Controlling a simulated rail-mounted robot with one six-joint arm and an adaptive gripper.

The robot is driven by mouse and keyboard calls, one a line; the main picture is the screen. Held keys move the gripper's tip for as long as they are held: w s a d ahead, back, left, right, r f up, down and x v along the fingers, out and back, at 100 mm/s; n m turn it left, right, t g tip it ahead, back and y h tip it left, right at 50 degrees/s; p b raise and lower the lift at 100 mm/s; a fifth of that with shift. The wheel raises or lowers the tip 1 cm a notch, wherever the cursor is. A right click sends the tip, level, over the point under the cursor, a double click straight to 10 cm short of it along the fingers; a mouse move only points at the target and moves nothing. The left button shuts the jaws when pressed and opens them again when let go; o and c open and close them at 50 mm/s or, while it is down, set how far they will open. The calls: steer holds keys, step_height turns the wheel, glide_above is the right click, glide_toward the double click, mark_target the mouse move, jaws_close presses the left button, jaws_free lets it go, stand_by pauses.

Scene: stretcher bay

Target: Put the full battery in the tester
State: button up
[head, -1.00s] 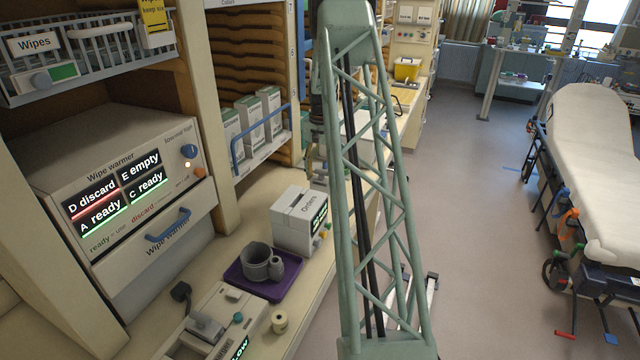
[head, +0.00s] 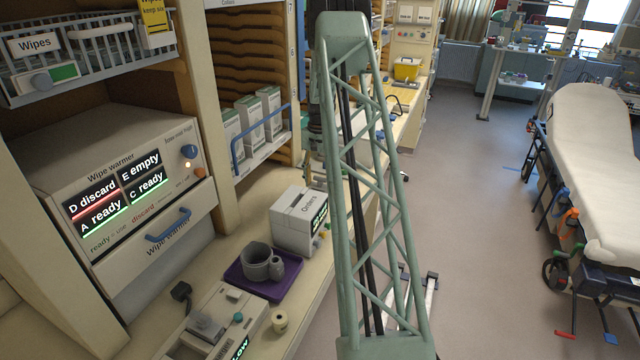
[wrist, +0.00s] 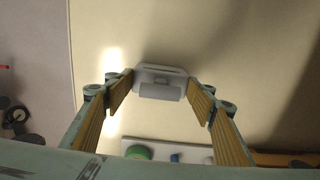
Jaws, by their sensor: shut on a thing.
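In the wrist view my gripper (wrist: 160,92) is shut on a pale grey block (wrist: 160,73) with a raised darker grey part on its near side. The block sits between the tips of the yellow-padded fingers; it may be a battery, but no charge mark can be read. In the head view the pale tester-like unit (head: 256,307) stands on the bench at the bottom, with a grey block (head: 207,326) on it, a teal knob and a partly cut-off display reading "LOW". My gripper is not clearly seen there, hidden around my green lattice arm.
A small cream cylinder (head: 280,321) stands near the bench edge. The wipe warmer (head: 120,190) is at left; a stretcher (head: 590,150) is at right.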

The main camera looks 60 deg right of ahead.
steer(key=shift+f, duration=0.15)
steer(key=o, duration=1.1)
steer(key=shift+c, duration=0.2)
steer(key=shift+r, duration=0.2)
steer(key=shift+r, duration=5.95)
